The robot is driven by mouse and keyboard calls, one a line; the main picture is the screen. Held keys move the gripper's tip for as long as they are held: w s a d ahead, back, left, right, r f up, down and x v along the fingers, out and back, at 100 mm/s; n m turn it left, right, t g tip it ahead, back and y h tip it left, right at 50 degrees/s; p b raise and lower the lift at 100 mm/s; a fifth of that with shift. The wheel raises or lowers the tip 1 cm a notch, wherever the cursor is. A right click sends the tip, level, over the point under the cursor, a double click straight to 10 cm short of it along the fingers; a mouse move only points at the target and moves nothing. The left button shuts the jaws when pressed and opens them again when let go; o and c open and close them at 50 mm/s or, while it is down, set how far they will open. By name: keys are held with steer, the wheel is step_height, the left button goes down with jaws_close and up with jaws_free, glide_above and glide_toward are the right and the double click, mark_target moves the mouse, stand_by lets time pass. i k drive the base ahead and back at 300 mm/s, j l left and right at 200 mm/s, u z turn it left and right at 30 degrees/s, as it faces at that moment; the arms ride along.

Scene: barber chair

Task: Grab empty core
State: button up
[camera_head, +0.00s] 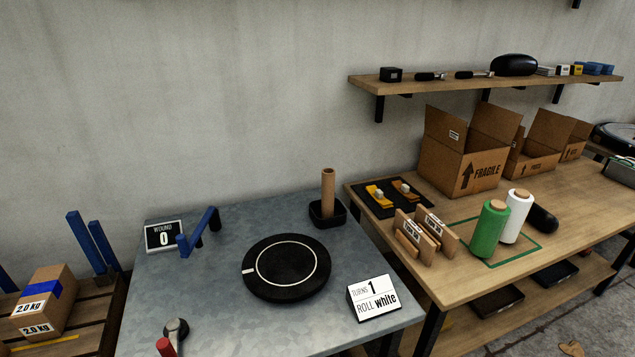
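The empty core is a plain brown cardboard tube (328,192) in the head camera view. It stands upright in a small black square holder (327,213) at the back right of the grey metal table (215,315). Its upper part is bare and shows clearly; its lower end is hidden inside the holder. My gripper does not show in this view, so I cannot see where it is or what it holds.
A black turntable (287,269) fills the table's middle. A sign (373,298) reads "TURNS 1 ROLL white"; a counter (164,236) reads 0. Blue brackets (198,234) stand near it. Green (494,228) and white (515,216) rolls and open boxes (470,150) occupy the right wooden table.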

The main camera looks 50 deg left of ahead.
mark_target(328, 173)
steer(key=i+l+u, duration=0.15)
steer(key=i+u, duration=0.35)
steer(key=i+l+u, duration=0.25)
steer(key=u, duration=0.2)
steer(key=i+l+u, duration=0.3)
steer(key=u, duration=0.2)
steer(key=i+l+u, duration=0.2)
steer(key=l+u, duration=0.25)
steer(key=l, duration=0.15)
